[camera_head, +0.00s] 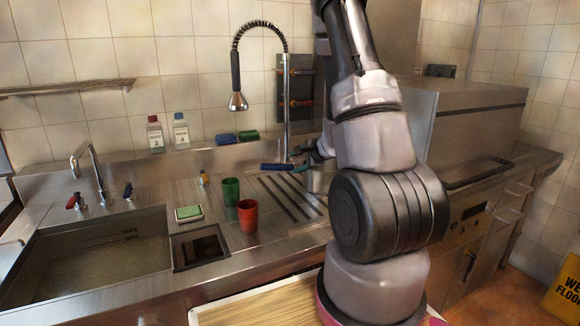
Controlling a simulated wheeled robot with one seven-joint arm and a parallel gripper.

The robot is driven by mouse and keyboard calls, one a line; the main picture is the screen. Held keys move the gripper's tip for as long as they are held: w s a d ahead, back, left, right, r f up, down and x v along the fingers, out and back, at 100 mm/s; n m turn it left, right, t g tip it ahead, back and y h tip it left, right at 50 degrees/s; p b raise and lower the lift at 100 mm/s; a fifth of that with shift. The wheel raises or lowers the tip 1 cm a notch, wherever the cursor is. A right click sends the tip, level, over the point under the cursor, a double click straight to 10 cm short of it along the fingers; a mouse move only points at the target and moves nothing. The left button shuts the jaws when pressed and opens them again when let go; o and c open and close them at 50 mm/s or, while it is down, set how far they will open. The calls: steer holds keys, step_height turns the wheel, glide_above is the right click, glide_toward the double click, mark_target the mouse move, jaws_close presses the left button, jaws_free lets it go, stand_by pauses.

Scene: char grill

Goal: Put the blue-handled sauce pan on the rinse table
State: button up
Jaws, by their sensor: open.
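The sauce pan (315,182) is a small metal pot at the right end of the ribbed part of the steel rinse table (180,190). Its blue handle (278,167) points left. My arm hides the right part of the pan. My gripper (308,158) is open, just above the pan near where the handle joins it. I cannot tell whether the fingers touch the pan, or whether the pan rests fully on the surface.
A red cup (248,216) and a green cup (231,191) stand left of the ribs. A sponge (188,213), a sink basin (95,255) and a tall spray tap (237,75) are nearby. A steel machine (465,125) stands right.

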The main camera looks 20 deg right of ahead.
steer(key=s+a+r+n+g+y, duration=0.25)
steer(key=s+a+r+n, duration=0.2)
steer(key=a+r, duration=0.4)
steer(key=s+a+r+n+g+y, duration=0.1)
steer(key=s+a+r+n+y, duration=0.35)
steer(key=a+r, duration=0.4)
steer(key=s+d+r+n+h, duration=0.1)
steer(key=s+r+n+h, duration=0.1)
steer(key=s, duration=0.6)
steer(key=s+d+r+n+h, duration=0.2)
steer(key=s+r+n+h, duration=0.1)
steer(key=s+r+h, duration=0.2)
steer(key=s+r, duration=0.2)
steer(key=s, duration=0.1)
steer(key=shift+r+n, duration=0.3)
steer(key=shift+g, duration=0.25)
